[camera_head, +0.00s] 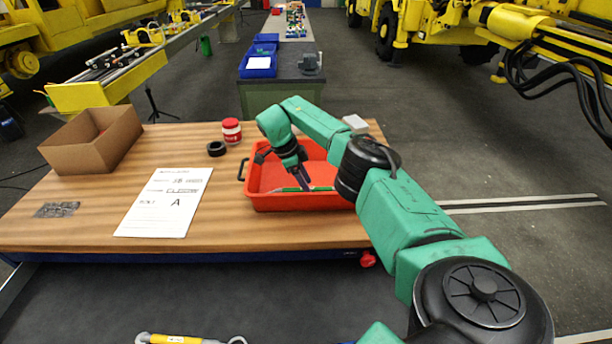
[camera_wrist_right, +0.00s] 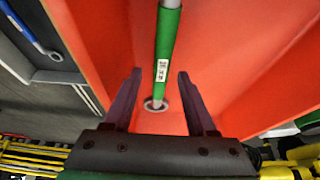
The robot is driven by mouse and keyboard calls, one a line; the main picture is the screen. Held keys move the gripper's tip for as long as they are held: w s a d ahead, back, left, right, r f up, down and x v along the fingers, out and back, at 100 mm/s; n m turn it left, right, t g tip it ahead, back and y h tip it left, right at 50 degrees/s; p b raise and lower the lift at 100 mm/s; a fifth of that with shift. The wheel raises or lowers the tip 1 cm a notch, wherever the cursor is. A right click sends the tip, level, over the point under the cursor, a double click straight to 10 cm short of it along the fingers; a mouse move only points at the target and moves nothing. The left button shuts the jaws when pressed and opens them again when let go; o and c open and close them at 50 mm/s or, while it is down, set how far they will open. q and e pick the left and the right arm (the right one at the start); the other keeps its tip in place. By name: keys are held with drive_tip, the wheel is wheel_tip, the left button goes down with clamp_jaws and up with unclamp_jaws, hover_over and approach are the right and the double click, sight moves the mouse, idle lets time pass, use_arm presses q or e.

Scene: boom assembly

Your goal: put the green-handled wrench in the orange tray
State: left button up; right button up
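The orange tray (camera_head: 264,180) sits on the wooden table, right of centre. The green-handled wrench (camera_head: 290,189) lies in the tray, partly hidden by my right gripper (camera_head: 303,180). In the right wrist view, the wrench's green handle (camera_wrist_right: 167,45) runs down from the top edge, with its ring end (camera_wrist_right: 156,104) low between the fingers. My right gripper (camera_wrist_right: 158,95) is open, with a gap on both sides of the wrench. The orange tray floor (camera_wrist_right: 225,45) shows around it. My left gripper is not in view.
A cardboard box (camera_head: 92,140), a paper sheet (camera_head: 166,202), a black ring (camera_head: 216,149) and a red-and-white jar (camera_head: 232,131) stand or lie left of the tray. A yellow-and-silver tool (camera_head: 175,339) shows at the bottom edge. A blue-handled wrench (camera_wrist_right: 25,25) shows in the right wrist view.

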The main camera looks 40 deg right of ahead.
drive_tip(key=shift+r, duration=0.1)
drive_tip(key=shift+r+p, duration=0.3)
drive_tip(key=shift+p, duration=0.05)
drive_tip(key=b+v, duration=0.2)
drive_tip(key=v, duration=1)
drive_tip(key=shift+r, duration=0.25)
drive_tip(key=shift+d, duration=0.1)
drive_tip(key=shift+f, duration=0.1)
